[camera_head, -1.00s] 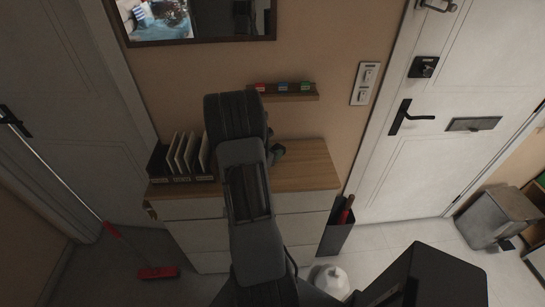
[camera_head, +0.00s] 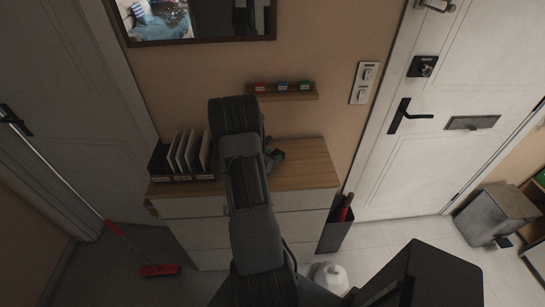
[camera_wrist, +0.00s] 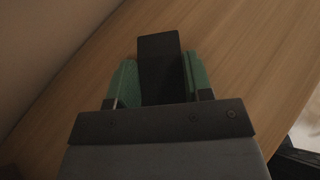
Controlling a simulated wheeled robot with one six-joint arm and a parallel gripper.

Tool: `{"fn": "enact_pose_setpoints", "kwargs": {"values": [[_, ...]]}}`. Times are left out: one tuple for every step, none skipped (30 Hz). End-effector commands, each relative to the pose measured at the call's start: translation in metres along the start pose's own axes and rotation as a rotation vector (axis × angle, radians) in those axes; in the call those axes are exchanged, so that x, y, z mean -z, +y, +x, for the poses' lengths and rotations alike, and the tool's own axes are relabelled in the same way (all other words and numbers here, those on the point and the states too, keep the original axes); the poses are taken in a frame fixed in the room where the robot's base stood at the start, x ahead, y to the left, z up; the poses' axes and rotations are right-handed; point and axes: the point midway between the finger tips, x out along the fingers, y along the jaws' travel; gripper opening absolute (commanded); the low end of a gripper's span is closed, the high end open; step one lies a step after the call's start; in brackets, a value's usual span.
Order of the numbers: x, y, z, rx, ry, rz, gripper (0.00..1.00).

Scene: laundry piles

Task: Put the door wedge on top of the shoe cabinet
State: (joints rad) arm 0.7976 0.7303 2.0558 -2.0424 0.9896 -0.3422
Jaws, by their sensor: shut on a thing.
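The shoe cabinet has a wooden top (camera_head: 305,165) and pale drawer fronts, and stands against the wall in the head view. Its wood surface also fills much of the wrist view (camera_wrist: 240,50). My gripper (camera_wrist: 160,80) has green finger pads and is shut on a black, flat-looking piece, the door wedge (camera_wrist: 159,50), which sticks out past the fingertips over the wood. I cannot tell whether the wedge touches the top. In the head view my gripper (camera_head: 273,157) is partly hidden behind my arm, over the cabinet top.
A dark file holder (camera_head: 182,158) stands on the left of the cabinet top. The right part of the top is clear. A small wall shelf (camera_head: 283,90) hangs above. An umbrella bin (camera_head: 336,232) stands at the cabinet's right, and a white jug (camera_head: 330,277) is on the floor.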

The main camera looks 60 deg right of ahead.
Motion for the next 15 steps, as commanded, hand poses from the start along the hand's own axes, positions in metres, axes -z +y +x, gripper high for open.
{"fn": "enact_pose_setpoints", "kwargs": {"values": [[0.0028, 0.0, 0.0012, 0.0, 0.0, 0.0, 0.22], [0.0035, -0.0001, 0.0014, 0.0, 0.0, 0.0, 0.22], [0.0019, -0.0002, 0.0007, 0.0, 0.0, 0.0, 0.5], [0.0017, -0.0002, 0.0007, 0.0, 0.0, 0.0, 0.53], [0.0017, -0.0002, 0.0007, 0.0, 0.001, 0.0, 0.56], [0.0017, -0.0002, 0.0007, 0.0, 0.001, 0.0, 0.6], [0.0017, -0.0002, 0.0007, 0.0, 0.001, 0.0, 0.63], [0.0017, -0.0002, 0.0007, 0.0, 0.0, 0.0, 0.65], [0.0016, -0.0002, 0.0007, 0.0, 0.0, 0.0, 0.69], [0.0016, -0.0002, 0.0007, 0.0, 0.0, 0.0, 0.72], [0.0016, -0.0002, 0.0007, 0.0, 0.0, 0.0, 0.72], [0.0016, -0.0002, 0.0006, 0.0, 0.0, 0.0, 0.72], [0.0016, -0.0002, 0.0006, 0.0, 0.0, 0.0, 0.72], [0.0016, -0.0002, 0.0006, 0.0, 0.0, 0.0, 0.72], [0.0016, -0.0002, 0.0006, 0.0, 0.0, 0.0, 0.72]]}}
